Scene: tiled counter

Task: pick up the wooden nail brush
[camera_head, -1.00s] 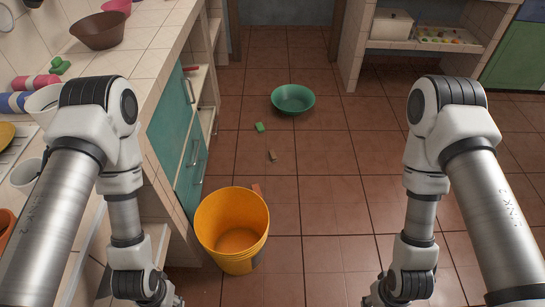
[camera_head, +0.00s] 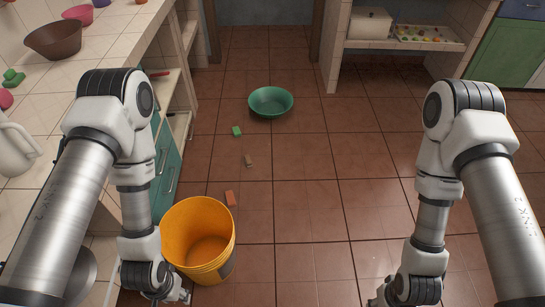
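A small brown block that looks like the wooden nail brush (camera_head: 248,160) lies on the tiled floor, between a green block and an orange-red block. It is too small to make out bristles. My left gripper (camera_head: 180,296) is at the bottom edge, in front of the yellow bucket and well short of the brush. My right gripper (camera_head: 378,298) is at the bottom edge, right of centre and far from the brush. Both grippers are mostly cut off by the frame, so their fingers cannot be judged.
A yellow bucket (camera_head: 198,240) stands beside the left counter (camera_head: 128,48). The green block (camera_head: 236,131), orange-red block (camera_head: 230,198) and green basin (camera_head: 270,102) are on the floor. A tiled shelf unit (camera_head: 400,45) stands at the back right.

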